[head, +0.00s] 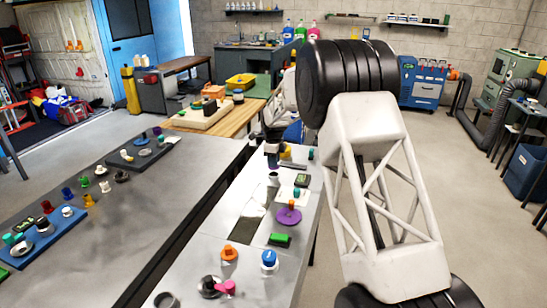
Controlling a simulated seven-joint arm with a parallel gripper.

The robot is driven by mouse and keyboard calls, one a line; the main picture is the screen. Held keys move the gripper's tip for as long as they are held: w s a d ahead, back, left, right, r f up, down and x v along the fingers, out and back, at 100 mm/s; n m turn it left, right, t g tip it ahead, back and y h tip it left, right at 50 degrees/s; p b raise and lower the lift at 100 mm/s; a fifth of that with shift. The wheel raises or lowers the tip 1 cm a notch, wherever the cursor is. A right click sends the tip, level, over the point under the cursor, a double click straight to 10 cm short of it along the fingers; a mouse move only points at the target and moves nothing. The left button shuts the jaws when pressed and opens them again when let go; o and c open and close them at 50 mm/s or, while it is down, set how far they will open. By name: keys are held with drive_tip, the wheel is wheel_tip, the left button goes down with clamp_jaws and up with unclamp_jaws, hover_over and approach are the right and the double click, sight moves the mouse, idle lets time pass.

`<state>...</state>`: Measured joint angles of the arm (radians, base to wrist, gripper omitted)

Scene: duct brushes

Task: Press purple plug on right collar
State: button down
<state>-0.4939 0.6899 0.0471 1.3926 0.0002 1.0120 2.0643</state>
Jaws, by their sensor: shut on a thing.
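My gripper (271,147) is small and far off, over the back part of the light bench. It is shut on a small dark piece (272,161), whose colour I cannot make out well. A small grey ring-like cup (273,179) stands just below it in the picture; I cannot tell whether they touch. A flat purple disc (287,217) lies nearer on the bench, with a small orange piece (294,204) at it. I cannot tell for certain which thing is the purple plug or which is the right collar.
A green block (280,240), an orange knob (229,254), a blue-topped knob (269,261) and a pink piece (226,288) stand on the near bench. A dark table (150,225) at left holds several small parts and a blue tray (50,240).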

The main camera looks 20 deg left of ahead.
drive_tip(key=shift+f, duration=1.4)
drive_tip(key=shift+f, duration=0.25)
idle(1.9)
drive_tip(key=shift+c, duration=2.1)
unclamp_jaws()
drive_tip(key=shift+r, duration=0.15)
drive_tip(key=shift+r, duration=3.35)
drive_tip(key=shift+c, duration=0.4)
clamp_jaws()
